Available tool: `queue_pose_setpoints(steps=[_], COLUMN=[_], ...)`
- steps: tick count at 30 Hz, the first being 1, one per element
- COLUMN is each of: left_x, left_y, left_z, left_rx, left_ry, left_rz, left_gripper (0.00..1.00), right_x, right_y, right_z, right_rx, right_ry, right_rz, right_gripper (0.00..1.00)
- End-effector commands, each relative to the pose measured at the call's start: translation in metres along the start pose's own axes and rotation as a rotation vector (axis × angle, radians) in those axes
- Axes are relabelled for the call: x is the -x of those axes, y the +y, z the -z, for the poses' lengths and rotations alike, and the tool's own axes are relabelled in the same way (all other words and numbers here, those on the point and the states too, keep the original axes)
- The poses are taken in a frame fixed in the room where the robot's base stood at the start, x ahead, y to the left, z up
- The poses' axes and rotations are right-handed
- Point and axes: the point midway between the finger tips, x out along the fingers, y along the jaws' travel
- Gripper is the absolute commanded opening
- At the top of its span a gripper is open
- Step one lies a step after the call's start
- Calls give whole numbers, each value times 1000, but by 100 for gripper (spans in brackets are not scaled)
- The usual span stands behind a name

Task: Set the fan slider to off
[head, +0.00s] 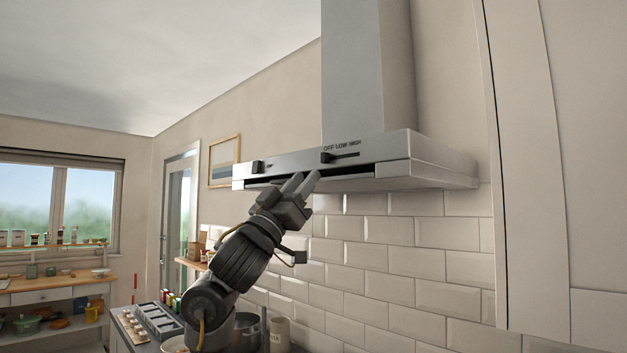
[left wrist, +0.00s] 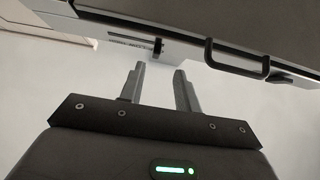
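The range hood (head: 400,147) has a fan slider with a black knob (head: 326,157) on its front panel. The knob is at the left end of its slot, below the word OFF; LOW and HIGH are printed to its right. In the left wrist view the knob (left wrist: 158,46) shows beyond the fingers, with the slot running left from it. My left gripper (head: 306,177) is just below the front panel, slightly left of the knob and apart from it. Its two fingers (left wrist: 161,70) are spread with nothing between them. My right gripper is not in view.
A second small black switch (head: 258,167) is on the panel's left. A dark bar handle (left wrist: 236,62) shows in the left wrist view, right of the knob. A tall cabinet (head: 530,170) stands at right. The counter below holds a pot (head: 247,325) and a tray (head: 160,320).

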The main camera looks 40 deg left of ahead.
Motion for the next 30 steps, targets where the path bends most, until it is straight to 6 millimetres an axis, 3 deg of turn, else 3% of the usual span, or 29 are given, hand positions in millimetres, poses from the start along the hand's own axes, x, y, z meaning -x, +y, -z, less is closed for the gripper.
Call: queue_pose_setpoints(steps=[3, 9, 30], left_x=[26, 46, 50], left_y=[0, -1, -1], left_z=[-3, -1, 0], left_rx=[-4, -1, 1], left_ry=[0, 0, 0], left_rz=[0, 0, 0], left_gripper=[33, 33, 33], right_x=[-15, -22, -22], right_y=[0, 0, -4], right_z=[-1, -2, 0], right_rx=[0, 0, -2], right_ry=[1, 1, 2], right_rz=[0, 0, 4], right_gripper=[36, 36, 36])
